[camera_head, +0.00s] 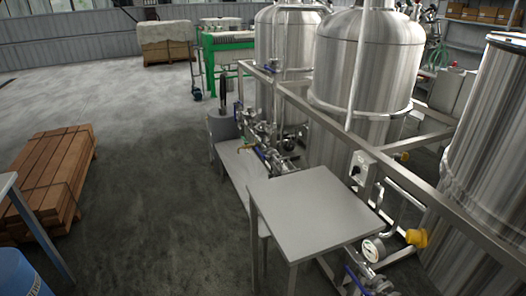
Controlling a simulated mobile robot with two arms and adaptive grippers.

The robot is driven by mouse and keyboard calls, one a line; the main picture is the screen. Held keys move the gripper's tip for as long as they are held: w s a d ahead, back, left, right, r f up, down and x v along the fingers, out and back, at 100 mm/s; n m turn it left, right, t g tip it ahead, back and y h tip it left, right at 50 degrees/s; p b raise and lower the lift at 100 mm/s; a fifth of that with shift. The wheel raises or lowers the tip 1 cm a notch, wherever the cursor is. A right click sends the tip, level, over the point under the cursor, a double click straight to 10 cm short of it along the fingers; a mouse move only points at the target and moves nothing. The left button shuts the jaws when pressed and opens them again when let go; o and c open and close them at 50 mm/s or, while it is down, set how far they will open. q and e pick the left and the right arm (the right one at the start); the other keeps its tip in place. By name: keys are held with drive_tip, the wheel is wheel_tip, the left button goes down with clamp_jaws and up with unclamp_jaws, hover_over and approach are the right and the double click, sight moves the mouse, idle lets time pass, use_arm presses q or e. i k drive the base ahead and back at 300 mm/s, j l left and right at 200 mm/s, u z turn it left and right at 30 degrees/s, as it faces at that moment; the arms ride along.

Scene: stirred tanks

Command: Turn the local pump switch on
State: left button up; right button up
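A small light-grey switch box (364,167) with a dark knob is mounted on the metal frame rail of the stirred tanks, just behind the grey table. It looks like the local pump switch. The knob is too small to tell its position. The large steel tank (366,70) stands behind the box. Neither of my grippers is in view.
A bare grey table (312,212) stands in front of the switch box. A pressure gauge (373,248) and yellow part (417,237) sit on pipes at its right. Stacked wooden beams (50,175) lie left. The dark floor (160,190) between is clear.

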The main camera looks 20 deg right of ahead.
sight(356, 169)
drive_tip(key=i+j+z, duration=0.1)
drive_tip(key=i, duration=0.4)
drive_tip(key=i+j+z, duration=0.15)
drive_tip(key=i, duration=0.35)
drive_tip(key=i+j+z, duration=0.1)
drive_tip(key=i+j, duration=0.2)
drive_tip(key=i, duration=0.2)
